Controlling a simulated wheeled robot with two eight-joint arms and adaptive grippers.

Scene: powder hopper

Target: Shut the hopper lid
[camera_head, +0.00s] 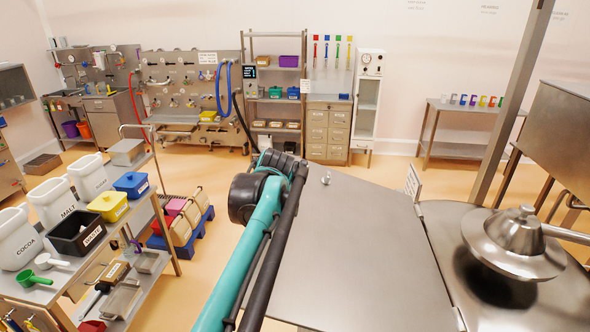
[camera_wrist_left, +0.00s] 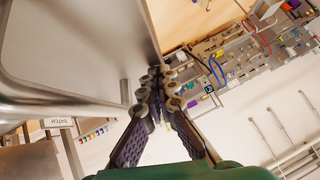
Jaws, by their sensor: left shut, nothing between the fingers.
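The hopper lid appears as a broad grey metal panel (camera_head: 355,262) in the head view, with a small knob (camera_head: 326,179) near its far edge. The angle does not show whether it sits fully down. My left arm crosses in front of its left side; its gripper fingers are hidden in that view. In the left wrist view my left gripper (camera_wrist_left: 162,88) is shut and empty, its fingertips close to the edge of a rimmed metal panel (camera_wrist_left: 85,45). I cannot tell whether they touch it. My right gripper is out of view.
A round metal cover (camera_head: 513,245) stands on the steel surface at the right, beside an upright post (camera_head: 512,105). A trolley at the left holds white bins (camera_head: 50,200) and a black box (camera_head: 77,232). Open floor lies behind, with shelves along the wall.

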